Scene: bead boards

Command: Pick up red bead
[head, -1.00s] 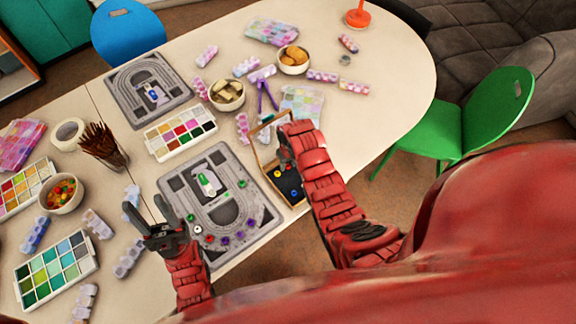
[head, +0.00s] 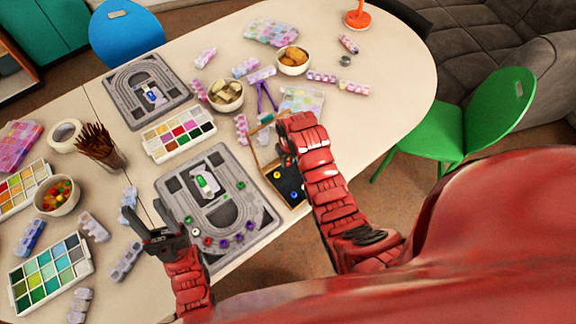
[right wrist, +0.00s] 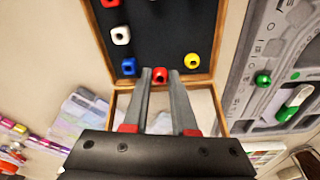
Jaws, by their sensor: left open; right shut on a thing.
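In the right wrist view, a red bead (right wrist: 160,75) sits between the tips of my right gripper (right wrist: 160,78), which is shut on it. Below it is the dark inside of a wood-framed tray (right wrist: 222,40), with a white bead (right wrist: 120,35), a blue bead (right wrist: 129,66), a yellow bead (right wrist: 192,61) and another red bead (right wrist: 110,3). In the head view, my right gripper (head: 285,150) is over the far part of this tray, its tips partly hidden. My left gripper (head: 150,218) is open and empty at the left of the near grey bead board (head: 215,165).
Several coloured beads lie along the near board's front edge. A second grey board (head: 125,75), paint-like colour trays (head: 180,134), bowls (head: 226,95) and a pencil cup (head: 100,147) crowd the table.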

